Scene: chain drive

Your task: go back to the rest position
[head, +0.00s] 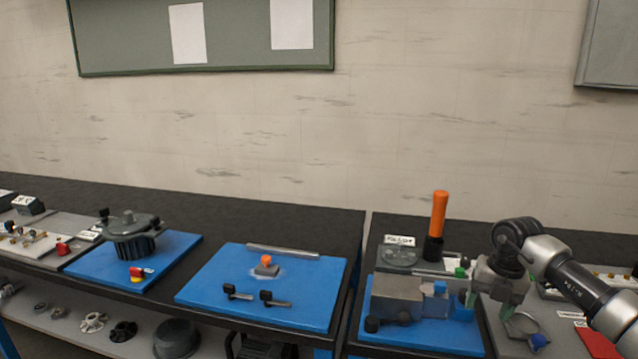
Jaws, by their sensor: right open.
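My right gripper (512,289) is at the right of the head view, its arm coming in from the right edge. It is open and points down over the right end of the right-hand blue mat (436,335). No object shows between its fingers. A grey block (397,294) with a blue part beside it sits on that mat, just left of the gripper. My left gripper is not in the head view.
An orange-handled tool (438,220) stands upright behind the grey block. The middle blue mat (210,290) holds a bar, two dark bolts and a small orange-topped part. A dark round housing (131,228) stands at left. A gap separates the two benches.

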